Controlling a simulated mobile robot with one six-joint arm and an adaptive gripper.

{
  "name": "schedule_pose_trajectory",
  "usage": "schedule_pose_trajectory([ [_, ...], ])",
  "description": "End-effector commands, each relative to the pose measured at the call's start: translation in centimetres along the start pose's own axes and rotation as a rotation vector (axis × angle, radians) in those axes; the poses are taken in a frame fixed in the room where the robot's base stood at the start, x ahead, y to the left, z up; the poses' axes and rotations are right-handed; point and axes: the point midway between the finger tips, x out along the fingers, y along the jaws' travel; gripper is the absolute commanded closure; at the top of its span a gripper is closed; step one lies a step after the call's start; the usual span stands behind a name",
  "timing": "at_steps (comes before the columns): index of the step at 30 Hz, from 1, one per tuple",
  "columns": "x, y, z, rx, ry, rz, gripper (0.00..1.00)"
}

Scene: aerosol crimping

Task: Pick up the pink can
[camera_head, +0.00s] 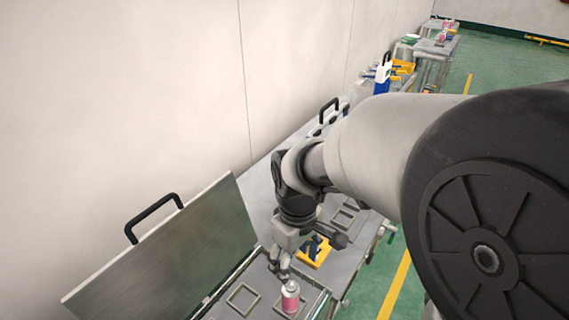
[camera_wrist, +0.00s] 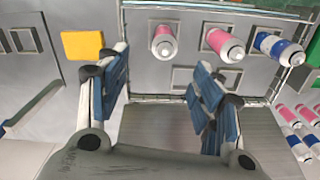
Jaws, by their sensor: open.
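A pink can (camera_head: 290,297) with a white top stands on the grey bench near the bottom of the head view. In the wrist view one pink can (camera_wrist: 164,45) lies ahead of the gap between my fingers, and a second pink can (camera_wrist: 222,42) is to its right. I cannot tell which of these the head view shows. My gripper (camera_wrist: 160,72) is open, with nothing between its blue-padded fingers. In the head view my gripper (camera_head: 279,262) is just above and left of the can there, apparently apart from it.
A blue can (camera_wrist: 272,46) stands right of the pink ones. Several more pink and blue cans (camera_wrist: 296,125) show at the right edge. A yellow block (camera_wrist: 82,45) is at left. A raised metal lid (camera_head: 165,260) with a black handle (camera_head: 153,212) stands left of my gripper.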

Motion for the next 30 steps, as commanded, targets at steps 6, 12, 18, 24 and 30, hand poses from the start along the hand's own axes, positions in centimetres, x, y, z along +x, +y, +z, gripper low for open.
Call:
schedule_pose_trajectory([
  [6,5.1,-0.1,0.2,0.001,-0.005,-0.002,0.4],
  [12,9.2,-0.1,0.2,0.002,-0.004,-0.002,0.4],
  [18,11.2,-0.1,0.1,0.002,-0.001,-0.001,0.4],
  [24,12.2,-0.3,0.1,0.002,-0.002,-0.001,0.4],
  [30,15.3,-0.7,0.0,0.002,-0.004,-0.002,0.4],
])
